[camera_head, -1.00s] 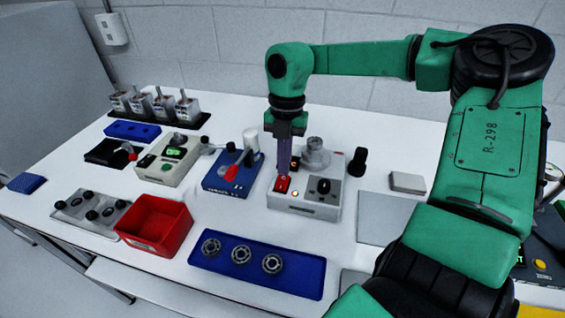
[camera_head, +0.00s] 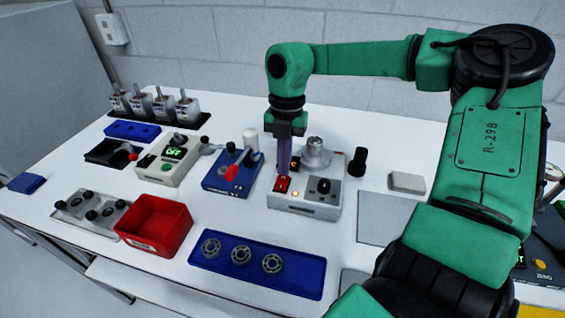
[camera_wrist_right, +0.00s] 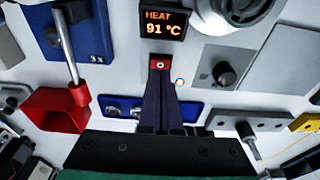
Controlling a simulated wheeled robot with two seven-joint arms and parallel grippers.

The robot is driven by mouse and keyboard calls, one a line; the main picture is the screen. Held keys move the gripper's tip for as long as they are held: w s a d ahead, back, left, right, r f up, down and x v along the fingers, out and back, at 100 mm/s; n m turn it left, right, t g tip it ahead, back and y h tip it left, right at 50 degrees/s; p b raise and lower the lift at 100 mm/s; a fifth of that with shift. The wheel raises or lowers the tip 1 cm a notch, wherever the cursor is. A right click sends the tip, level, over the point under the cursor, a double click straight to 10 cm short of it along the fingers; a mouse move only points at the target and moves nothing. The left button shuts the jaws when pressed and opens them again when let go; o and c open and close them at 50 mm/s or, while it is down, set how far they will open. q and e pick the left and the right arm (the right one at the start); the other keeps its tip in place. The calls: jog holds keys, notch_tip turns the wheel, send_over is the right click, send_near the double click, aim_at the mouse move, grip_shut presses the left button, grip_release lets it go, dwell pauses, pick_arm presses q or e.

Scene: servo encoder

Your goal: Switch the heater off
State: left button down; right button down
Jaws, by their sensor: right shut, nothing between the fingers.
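The heater is a light grey box (camera_head: 325,206) in the middle of the bench. On its top are a red rocker switch (camera_head: 282,185), a small pale orange lamp (camera_head: 295,194) and a black knob (camera_head: 323,185). In the right wrist view a display (camera_wrist_right: 166,22) reads HEAT 91 °C, just beyond the red switch (camera_wrist_right: 160,62). My right gripper (camera_head: 284,172) points down, shut and empty, with its tips at the switch. In the right wrist view the fingertips (camera_wrist_right: 160,74) overlap the near edge of the switch; contact cannot be told. My left gripper is not in view.
A grey metal part (camera_head: 314,154) stands behind the heater. A blue tray with bearings (camera_head: 297,278) and a red bin (camera_head: 160,222) lie in front. A black knobbed piece (camera_head: 358,161) stands right.

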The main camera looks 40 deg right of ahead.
jog(key=shift+f+b, duration=0.7)
jog(key=shift+f, duration=0.2)
notch_tip(320, 180, up, 7)
jog(key=p, duration=0.4)
jog(key=shift+p, duration=0.4)
dwell(0.5)
